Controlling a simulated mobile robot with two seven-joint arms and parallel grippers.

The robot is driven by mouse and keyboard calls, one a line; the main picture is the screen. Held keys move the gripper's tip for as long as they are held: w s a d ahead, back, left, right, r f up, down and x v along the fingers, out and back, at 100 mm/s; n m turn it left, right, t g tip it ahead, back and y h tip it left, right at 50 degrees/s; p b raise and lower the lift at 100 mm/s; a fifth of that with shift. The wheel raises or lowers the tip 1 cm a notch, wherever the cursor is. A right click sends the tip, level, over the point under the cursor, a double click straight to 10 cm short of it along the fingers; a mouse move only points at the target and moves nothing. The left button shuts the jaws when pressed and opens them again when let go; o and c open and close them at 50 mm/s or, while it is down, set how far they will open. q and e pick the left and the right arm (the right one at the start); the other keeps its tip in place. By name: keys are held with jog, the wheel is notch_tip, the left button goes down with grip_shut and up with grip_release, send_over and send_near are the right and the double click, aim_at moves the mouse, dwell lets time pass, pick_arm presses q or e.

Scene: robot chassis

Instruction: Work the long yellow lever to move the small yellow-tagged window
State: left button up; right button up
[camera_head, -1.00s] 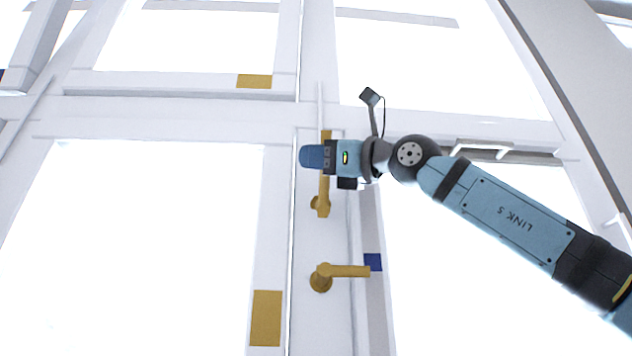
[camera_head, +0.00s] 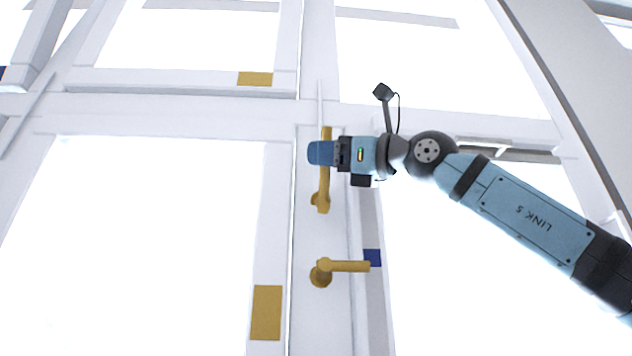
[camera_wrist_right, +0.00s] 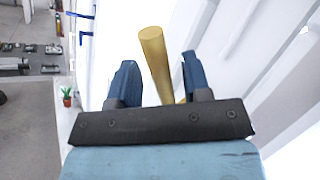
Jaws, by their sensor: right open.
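A long yellow lever (camera_head: 323,190) stands upright on the white frame post, its pivot at the lower end. My right gripper (camera_head: 320,152) is at its upper part, with the blue fingers across it in the head view and hiding a stretch of it. In the right wrist view the lever (camera_wrist_right: 157,60) shows between the two open fingers of the gripper (camera_wrist_right: 161,85), with a gap at each side; contact cannot be told. The small upper window left of the post carries a yellow tag (camera_head: 255,79). My left gripper is out of view.
A shorter yellow lever (camera_head: 345,267) points right, below the long one, near a blue tag (camera_head: 372,258). A larger yellow tag (camera_head: 266,312) is on the lower left window frame.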

jog(key=b+v, duration=0.2)
jog(key=v, duration=0.9)
jog(key=shift+d, duration=0.25)
